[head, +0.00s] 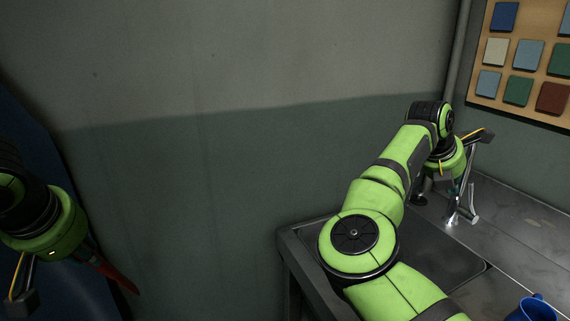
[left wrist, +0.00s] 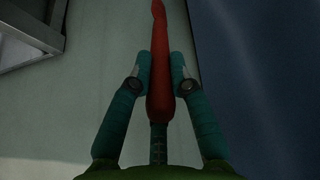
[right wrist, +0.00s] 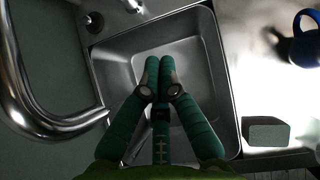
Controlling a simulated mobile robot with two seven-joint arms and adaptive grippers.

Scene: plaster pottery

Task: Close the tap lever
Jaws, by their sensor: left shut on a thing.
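The chrome tap (head: 463,208) stands by the sink in the head view, partly hidden behind my right forearm and wrist. In the right wrist view its thick curved spout (right wrist: 18,95) fills the left side. A small chrome piece (right wrist: 134,6) shows at the top edge; I cannot tell whether it is the lever. My right gripper (right wrist: 158,62) is shut and empty, its fingertips together above the sink, to the right of the spout and apart from it. My left gripper (left wrist: 160,58) is shut on a long red object (left wrist: 158,85), away from the sink.
The steel sink basin (right wrist: 120,45) lies below my right gripper. A blue mug (right wrist: 305,45) and a grey-green block (right wrist: 265,131) sit on the counter to its right. A board of coloured tiles (head: 522,60) hangs on the wall at the right.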

